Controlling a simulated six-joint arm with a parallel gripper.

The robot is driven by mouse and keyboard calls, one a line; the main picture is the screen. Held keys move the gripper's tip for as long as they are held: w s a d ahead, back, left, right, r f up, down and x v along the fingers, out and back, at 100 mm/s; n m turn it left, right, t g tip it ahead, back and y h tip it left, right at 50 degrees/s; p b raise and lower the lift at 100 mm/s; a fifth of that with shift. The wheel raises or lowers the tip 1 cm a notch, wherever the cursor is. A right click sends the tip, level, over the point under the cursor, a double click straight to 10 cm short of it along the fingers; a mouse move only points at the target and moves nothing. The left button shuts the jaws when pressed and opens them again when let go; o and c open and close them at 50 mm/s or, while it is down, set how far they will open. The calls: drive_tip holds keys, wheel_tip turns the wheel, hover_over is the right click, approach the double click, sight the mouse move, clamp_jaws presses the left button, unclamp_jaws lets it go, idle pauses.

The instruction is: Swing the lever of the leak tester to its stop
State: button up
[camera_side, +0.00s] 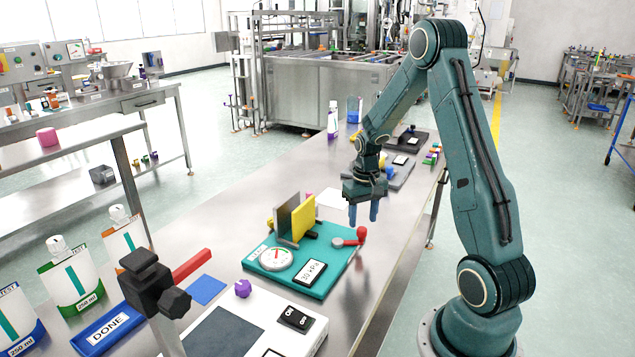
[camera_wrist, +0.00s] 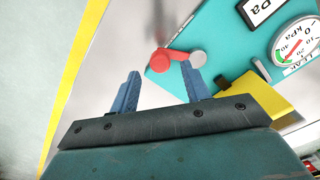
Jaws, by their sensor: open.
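The leak tester (camera_side: 335,278) is a teal plate with a round gauge (camera_side: 276,258), a pressure display (camera_side: 311,272) and upright grey and yellow plates (camera_side: 303,219). Its lever (camera_side: 349,240) is red with a round red knob and a grey pivot, at the plate's right back corner. In the wrist view the lever (camera_wrist: 177,57) lies just beyond the fingertips, its red knob towards the left and its grey pivot towards the right. My gripper (camera_side: 366,212) points down above the table, behind and apart from the lever. It is open and empty; both blue fingers (camera_wrist: 161,80) show.
A white device with switches (camera_side: 295,318) and a purple knob stands in front of the tester. A blue DONE tray (camera_side: 107,328) and pouches (camera_side: 70,272) stand at the left. Dark devices (camera_side: 405,140) and small coloured blocks lie farther back. Bare table lies right of the tester.

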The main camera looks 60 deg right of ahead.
sight(362, 228)
drive_tip(key=shift+f, duration=1.75)
clamp_jaws()
